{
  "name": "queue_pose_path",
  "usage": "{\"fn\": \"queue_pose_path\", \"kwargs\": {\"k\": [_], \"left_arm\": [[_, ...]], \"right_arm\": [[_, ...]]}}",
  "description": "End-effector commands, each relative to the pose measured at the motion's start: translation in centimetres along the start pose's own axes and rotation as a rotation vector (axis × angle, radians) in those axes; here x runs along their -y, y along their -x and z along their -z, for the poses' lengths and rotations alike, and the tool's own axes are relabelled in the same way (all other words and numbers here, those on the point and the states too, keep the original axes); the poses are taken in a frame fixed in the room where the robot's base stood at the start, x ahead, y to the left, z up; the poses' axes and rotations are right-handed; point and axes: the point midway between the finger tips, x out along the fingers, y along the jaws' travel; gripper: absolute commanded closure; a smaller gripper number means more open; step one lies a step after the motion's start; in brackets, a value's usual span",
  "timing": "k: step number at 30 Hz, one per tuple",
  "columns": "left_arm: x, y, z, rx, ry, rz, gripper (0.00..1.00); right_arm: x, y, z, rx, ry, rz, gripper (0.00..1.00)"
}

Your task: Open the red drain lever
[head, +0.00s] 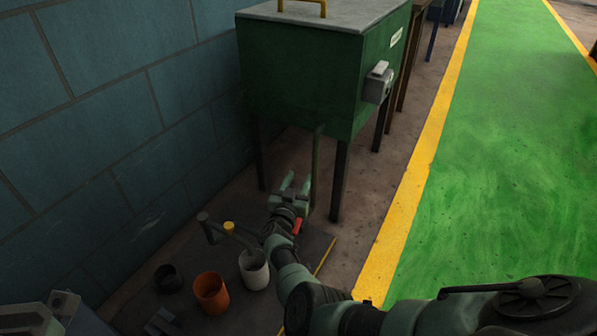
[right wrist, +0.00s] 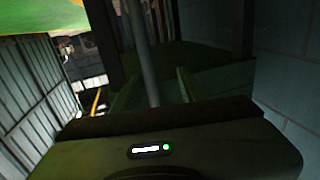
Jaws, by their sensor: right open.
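A small red part, likely the red drain lever (head: 297,226), shows just right of my right wrist in the head view. My arm hides what it is fixed to. My right gripper (head: 296,182) is open, its two greenish fingers pointing away beyond the red part, below the green tank. In the right wrist view the open fingers (right wrist: 158,88) show dimly, with a grey upright pipe (right wrist: 143,55) in front of or between them; I cannot tell which. The red part does not show there.
The green tank (head: 300,75) stands on dark legs near a blue block wall (head: 90,110). A white cup (head: 254,270), an orange cup (head: 211,293) and a dark cup (head: 168,278) stand left of my arm. The green walkway (head: 500,160) is clear.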

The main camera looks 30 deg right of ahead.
Motion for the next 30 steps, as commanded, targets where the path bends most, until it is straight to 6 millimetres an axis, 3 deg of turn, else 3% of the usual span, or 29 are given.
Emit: {"fn": "queue_pose_path", "kwargs": {"k": [13,17,19,23,25,28,30], "left_arm": [[0.0,0.4,0.0,0.02,0.003,0.008,1.0],[0.0,0.3,0.0,0.02,0.003,0.008,1.0],[0.0,0.2,0.1,0.02,0.003,0.009,1.0],[0.1,0.0,0.3,0.019,0.004,0.012,1.0],[0.1,0.0,0.3,0.024,0.005,0.015,1.0],[0.1,0.2,0.3,0.04,0.006,0.023,1.0],[0.1,0.4,0.4,0.047,0.007,0.027,1.0]], "right_arm": [[0.0,0.0,0.6,0.0,0.0,0.0,0.58],[-0.7,-0.3,1.3,-0.026,0.004,-0.005,0.94],[-2.2,-0.7,2.9,-0.082,0.009,-0.012,1.0],[-5.6,-0.7,8.9,-0.28,0.014,-0.002,1.0],[-6.8,0.4,13.3,-0.414,0.006,0.032,1.0],[-7.2,3.7,19.5,-0.597,-0.026,0.113,1.0],[-7.0,7.1,23.6,-0.715,-0.063,0.188,1.0]]}}
